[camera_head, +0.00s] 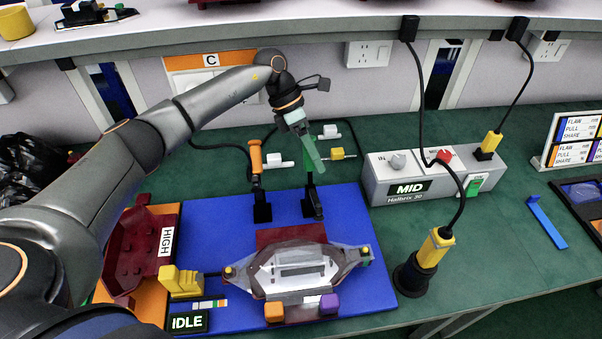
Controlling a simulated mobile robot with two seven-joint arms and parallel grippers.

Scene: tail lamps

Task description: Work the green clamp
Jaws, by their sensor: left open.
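The green clamp has a green handle (313,153) standing up, tilted, above a black base (312,207) at the back edge of the blue board (350,225). My left gripper (298,121) reaches in from the upper left and is at the top end of the green handle. Its jaws are open; the fingers are small here, and I cannot tell whether they touch the handle. A second clamp with an upright orange handle (256,157) stands to the left. A clear tail lamp (305,270) lies on the board in front of the clamps. My right gripper is out of view.
A grey box marked MID (420,178) stands right of the board, with a yellow-topped tool (430,250) in a black holder in front. A dark red HIGH part (143,250) lies at left. A shelf (330,28) overhangs the back.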

